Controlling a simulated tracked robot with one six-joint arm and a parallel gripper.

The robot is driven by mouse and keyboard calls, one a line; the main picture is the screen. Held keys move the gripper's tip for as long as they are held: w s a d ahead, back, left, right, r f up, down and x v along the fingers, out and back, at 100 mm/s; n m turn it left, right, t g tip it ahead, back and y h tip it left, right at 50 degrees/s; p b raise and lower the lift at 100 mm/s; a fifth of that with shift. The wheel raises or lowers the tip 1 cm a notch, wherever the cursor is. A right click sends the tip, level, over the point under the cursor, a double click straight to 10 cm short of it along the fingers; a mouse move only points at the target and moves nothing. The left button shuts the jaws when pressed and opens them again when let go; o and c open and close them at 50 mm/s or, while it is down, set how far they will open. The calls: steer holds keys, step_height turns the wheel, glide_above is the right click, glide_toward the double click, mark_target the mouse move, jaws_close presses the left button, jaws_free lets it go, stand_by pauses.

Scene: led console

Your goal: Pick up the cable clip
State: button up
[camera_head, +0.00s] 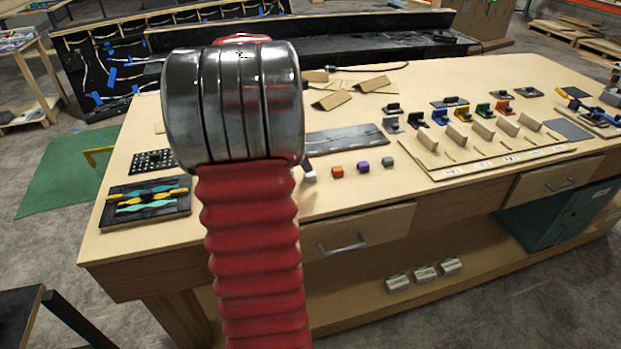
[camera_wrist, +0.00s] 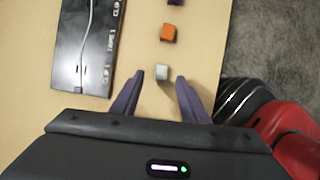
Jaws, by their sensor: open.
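Several small blocks lie in a row on the bench; I cannot tell for sure which is the cable clip. A pale white block (camera_wrist: 162,72) lies between the tips of my gripper (camera_wrist: 159,79) in the wrist view. The fingers are open, with a gap on both sides of it. A purple block (camera_head: 362,166) and a grey-green block (camera_head: 388,162) follow to the right.
A dark board (camera_wrist: 88,45) with a white cable and clip labels lies left of the blocks in the wrist view. The bench edge is close on their right. A rack of coloured pieces (camera_head: 480,155) stands right of the blocks in the head view. A dark puzzle tray (camera_head: 120,218) lies at left.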

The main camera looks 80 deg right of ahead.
mark_target(310, 174)
steer(key=shift+f, duration=0.1)
steer(key=shift+a+x, duration=0.15)
steer(key=shift+x, duration=1.15)
steer(key=shift+a+x, duration=0.15)
steer(key=shift+x, duration=1.15)
jaws_close()
